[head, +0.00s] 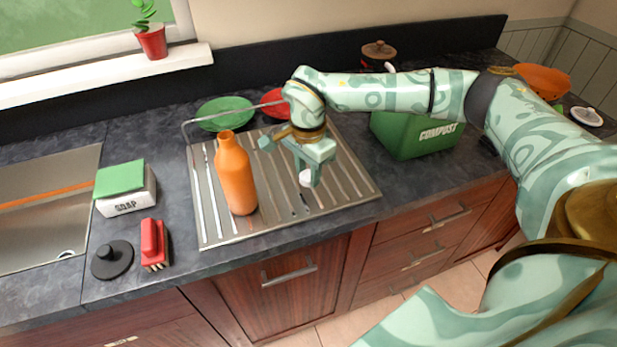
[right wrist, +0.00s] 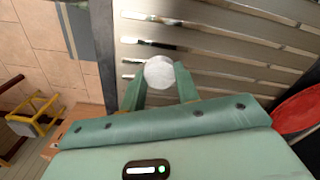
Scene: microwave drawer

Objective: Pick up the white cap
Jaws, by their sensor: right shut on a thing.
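The white cap (head: 306,178) is at the fingertips of my right gripper (head: 309,172), over the ribbed metal drain rack. In the right wrist view the cap (right wrist: 159,72) shows as a round white disc between the two green fingers (right wrist: 159,84). The right gripper is shut on it. The fingers hide part of the cap in the head view. I cannot tell for sure how far the cap is above the rack. My left gripper is in neither view.
An orange bottle (head: 236,175) stands on the drain rack (head: 345,193), left of my right gripper. Green (head: 225,112) and red (head: 274,101) plates are behind. A green compost bin (head: 415,137) stands right. A soap box (head: 126,195), red brush (head: 153,245) and black lid (head: 112,260) sit left.

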